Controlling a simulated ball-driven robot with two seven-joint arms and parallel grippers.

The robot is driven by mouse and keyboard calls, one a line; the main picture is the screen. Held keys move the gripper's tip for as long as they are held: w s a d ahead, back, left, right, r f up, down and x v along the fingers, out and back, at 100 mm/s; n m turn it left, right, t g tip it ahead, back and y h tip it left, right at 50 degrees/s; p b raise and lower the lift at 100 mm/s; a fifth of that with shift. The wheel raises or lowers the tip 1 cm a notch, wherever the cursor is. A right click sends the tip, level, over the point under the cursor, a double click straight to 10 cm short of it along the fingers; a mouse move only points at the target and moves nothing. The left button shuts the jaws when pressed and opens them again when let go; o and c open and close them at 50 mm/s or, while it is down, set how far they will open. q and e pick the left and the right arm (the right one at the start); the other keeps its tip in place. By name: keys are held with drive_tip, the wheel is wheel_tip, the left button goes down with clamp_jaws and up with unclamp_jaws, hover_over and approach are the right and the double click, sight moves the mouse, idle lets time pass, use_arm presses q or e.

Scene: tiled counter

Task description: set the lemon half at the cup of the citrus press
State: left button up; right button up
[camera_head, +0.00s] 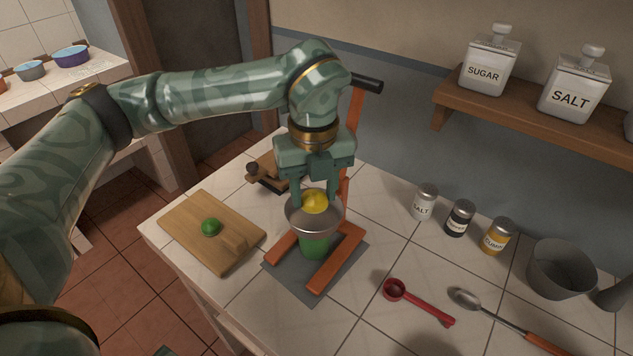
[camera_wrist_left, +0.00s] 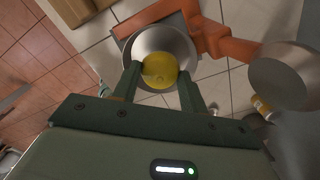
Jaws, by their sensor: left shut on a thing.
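My left gripper (camera_head: 312,195) comes down from above and is shut on the yellow lemon half (camera_head: 314,202). The lemon half sits over the mouth of the metal cup (camera_head: 301,219) of the citrus press. In the left wrist view the lemon half (camera_wrist_left: 159,70) is between both fingers of my left gripper (camera_wrist_left: 160,80), inside the outline of the cup (camera_wrist_left: 148,40). I cannot tell whether it touches the cup. The citrus press has an orange-red frame (camera_head: 338,262) and a dark handle at the upper right. A green glass (camera_head: 314,246) stands under the cup. My right gripper is not in view.
A wooden board (camera_head: 190,225) with a green lime (camera_head: 211,227) lies to the left. The press stands on a grey mat (camera_head: 283,279).

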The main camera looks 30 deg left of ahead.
use_arm(q)
drive_tip(key=shift+f, duration=0.7)
drive_tip(key=o, duration=1)
drive_tip(key=shift+o, duration=0.2)
drive_tip(key=shift+r, duration=0.1)
wheel_tip(320, 180, up, 16)
drive_tip(key=p, duration=0.3)
